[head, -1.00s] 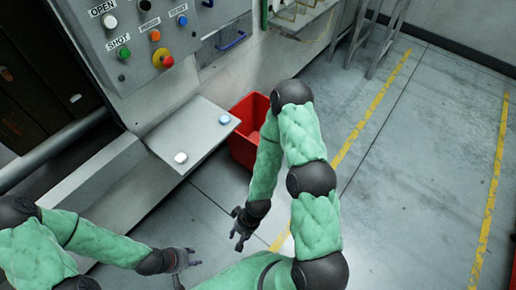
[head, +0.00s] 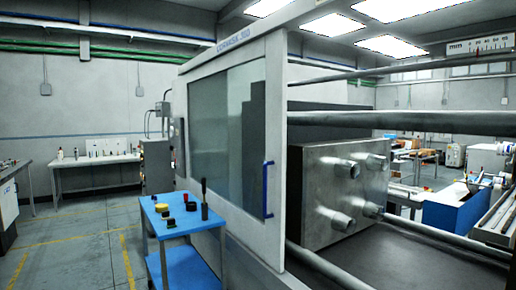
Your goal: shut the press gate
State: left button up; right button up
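The press gate (head: 228,125) is a pale sliding panel with a large window and a blue upright handle (head: 268,188) near its right edge. To the right of the gate the press opening is exposed, showing a grey metal block (head: 335,190) with round bosses and several horizontal tie bars (head: 420,122). The gate stands to the left of this opening, so the press is open. Neither of my grippers shows in the head view now.
A bench (head: 95,160) lies along the far left wall. The floor at the left (head: 80,240) is clear, with yellow lines.

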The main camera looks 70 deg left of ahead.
aim_at(267, 240)
jog(key=u, duration=2.85)
